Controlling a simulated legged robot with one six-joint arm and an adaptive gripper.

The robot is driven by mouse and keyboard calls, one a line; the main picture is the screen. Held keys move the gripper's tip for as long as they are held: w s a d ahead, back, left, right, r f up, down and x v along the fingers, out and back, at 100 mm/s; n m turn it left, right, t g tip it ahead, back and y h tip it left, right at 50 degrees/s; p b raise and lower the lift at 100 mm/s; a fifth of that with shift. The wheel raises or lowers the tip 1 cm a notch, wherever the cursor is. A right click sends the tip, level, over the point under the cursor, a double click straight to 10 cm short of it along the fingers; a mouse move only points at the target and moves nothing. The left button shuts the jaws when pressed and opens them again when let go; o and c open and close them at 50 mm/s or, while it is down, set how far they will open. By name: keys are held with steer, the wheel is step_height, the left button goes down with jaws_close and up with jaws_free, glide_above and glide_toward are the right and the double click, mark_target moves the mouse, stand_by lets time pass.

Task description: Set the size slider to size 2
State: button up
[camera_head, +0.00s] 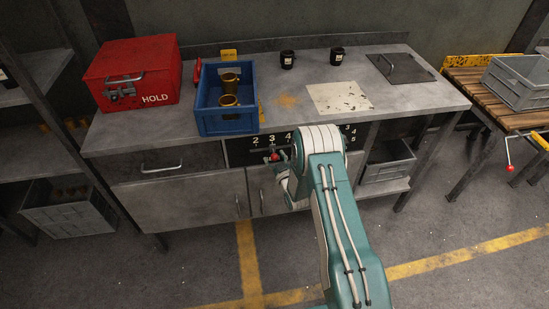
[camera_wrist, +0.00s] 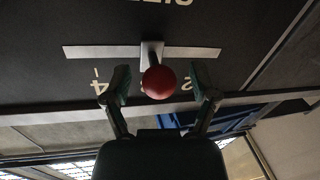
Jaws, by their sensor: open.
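The size slider has a red ball knob (camera_wrist: 158,82) on a pale horizontal track (camera_wrist: 190,53), on a dark panel. The wrist view shows the panel upside down, with a 4 to the left of the knob and a 2, partly covered, to the right. In the head view the red knob (camera_head: 275,156) is below the 3 in the row 2, 3, 4. My gripper (camera_wrist: 160,84) is open, with one finger on each side of the knob and a gap to each. In the head view my arm hides part of the panel and most of the gripper.
The panel is under the front edge of a grey workbench (camera_head: 420,104). Another numbered scale shows right of my arm.

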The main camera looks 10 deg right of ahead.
mark_target(252, 151)
steer(key=shift+c, duration=0.3)
jaws_close()
steer(key=a, duration=0.6)
steer(key=shift+a, duration=0.25)
steer(key=shift+d, duration=0.1)
jaws_free()
steer(key=shift+o, duration=0.3)
steer(key=shift+a, duration=0.3)
